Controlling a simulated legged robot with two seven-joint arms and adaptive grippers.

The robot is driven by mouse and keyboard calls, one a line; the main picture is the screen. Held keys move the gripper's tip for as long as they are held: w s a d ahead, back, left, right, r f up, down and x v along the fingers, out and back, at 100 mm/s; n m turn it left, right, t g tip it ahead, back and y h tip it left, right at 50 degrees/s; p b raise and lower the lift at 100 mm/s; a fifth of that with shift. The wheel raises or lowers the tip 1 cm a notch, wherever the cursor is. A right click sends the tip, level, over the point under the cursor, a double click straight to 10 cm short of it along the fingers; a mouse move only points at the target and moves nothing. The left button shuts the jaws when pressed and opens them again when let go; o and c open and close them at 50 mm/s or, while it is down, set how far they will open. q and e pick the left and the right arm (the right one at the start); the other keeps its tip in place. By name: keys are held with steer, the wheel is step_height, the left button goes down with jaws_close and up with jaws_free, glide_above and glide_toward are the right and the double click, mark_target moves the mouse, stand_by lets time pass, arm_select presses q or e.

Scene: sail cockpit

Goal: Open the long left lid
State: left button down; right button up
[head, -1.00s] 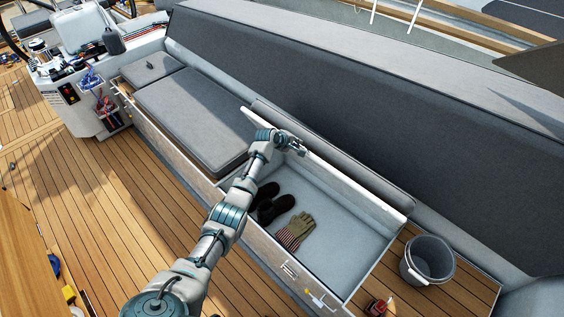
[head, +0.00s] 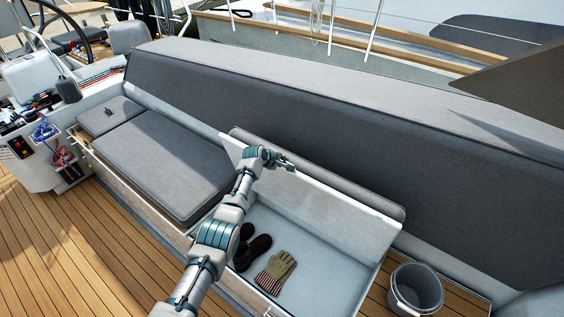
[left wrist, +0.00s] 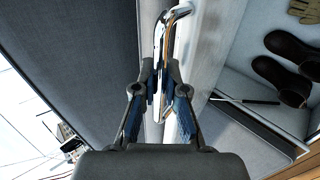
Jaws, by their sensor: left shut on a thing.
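The long lid (head: 345,203) stands raised at the back of the open locker, its white underside facing me and its grey cushion (head: 330,172) behind it. My left gripper (head: 288,167) is at the raised lid's edge in the head view. In the left wrist view, my left gripper (left wrist: 164,84) is shut on a shiny metal handle (left wrist: 162,45) at the lid. The locker (head: 319,238) below is open and holds dark boots (head: 253,252) and striped work gloves (head: 275,274). My right gripper is not in view.
A grey bucket (head: 416,289) stands on the wooden ledge right of the locker. A closed cushioned seat (head: 165,163) lies left of it. The long grey backrest (head: 320,125) rises behind the lid. Teak deck (head: 75,240) is clear at the left front.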

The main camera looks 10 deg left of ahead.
arm_select(q)
steer(key=shift+s+f, duration=0.1)
steer(key=shift+f, duration=0.1)
steer(key=c, duration=1.2)
jaws_free()
steer(key=v, duration=1.1)
steer(key=shift+r, duration=0.4)
steer(key=shift+s+a, duration=0.1)
steer(key=shift+a, duration=0.05)
